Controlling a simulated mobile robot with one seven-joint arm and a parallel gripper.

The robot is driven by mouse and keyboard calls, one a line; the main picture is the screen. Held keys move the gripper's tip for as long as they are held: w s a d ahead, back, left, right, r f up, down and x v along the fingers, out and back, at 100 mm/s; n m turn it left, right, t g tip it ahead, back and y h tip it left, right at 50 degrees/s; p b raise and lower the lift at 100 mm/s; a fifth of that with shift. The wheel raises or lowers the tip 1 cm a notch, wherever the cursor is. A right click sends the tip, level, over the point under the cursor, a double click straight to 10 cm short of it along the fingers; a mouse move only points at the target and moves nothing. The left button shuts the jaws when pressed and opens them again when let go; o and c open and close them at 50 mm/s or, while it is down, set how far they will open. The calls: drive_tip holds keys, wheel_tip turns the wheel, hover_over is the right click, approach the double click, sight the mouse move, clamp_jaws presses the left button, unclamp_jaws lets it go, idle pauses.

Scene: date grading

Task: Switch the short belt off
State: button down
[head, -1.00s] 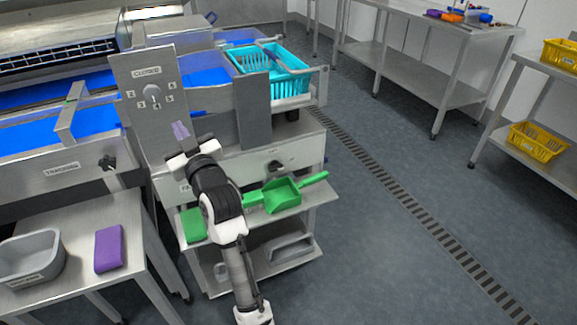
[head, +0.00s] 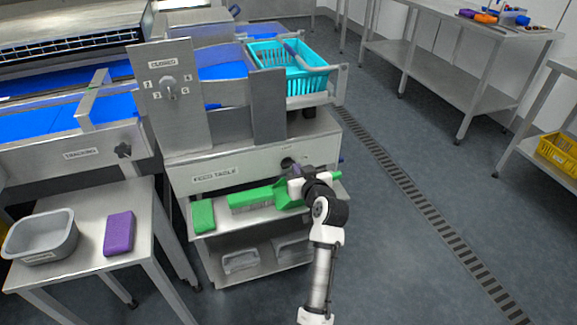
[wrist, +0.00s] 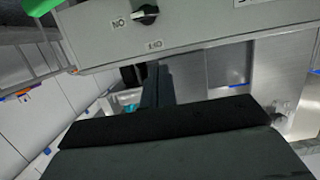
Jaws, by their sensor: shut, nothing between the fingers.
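A black rotary switch (head: 287,163) sits on the front panel of the feed table (head: 250,163), below the short blue belt (head: 225,72). In the wrist view the switch (wrist: 146,14) is at the top, with an upside-down ON label (wrist: 119,24) to its left and another small label (wrist: 154,44) below it. I cannot tell surely which label the knob points to. My gripper (head: 296,178) is in front of the panel, close to the switch and over the green dustpan. In the wrist view its dark fingers (wrist: 157,82) are shut and empty, apart from the knob.
A green dustpan (head: 287,196) and green brush (head: 250,200) lie on the shelf under the panel. A teal basket (head: 292,84) stands at the belt's end. An upright panel with a numbered dial (head: 168,88) stands left.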

drive_tip(key=p, duration=0.2)
hover_over(289, 164)
drive_tip(key=s, duration=0.3)
drive_tip(key=shift+w+a+f, duration=0.1)
drive_tip(key=shift+a+f, duration=0.05)
drive_tip(key=shift+f, duration=0.4)
drive_tip(key=shift+a+f, duration=0.1)
drive_tip(key=shift+f, duration=0.45)
wheel_tip(289, 164, down, 3)
drive_tip(key=shift+r+p, duration=0.1)
drive_tip(key=shift+p, duration=0.2)
drive_tip(key=shift+d+f, duration=0.1)
drive_tip(key=shift+f, duration=0.55)
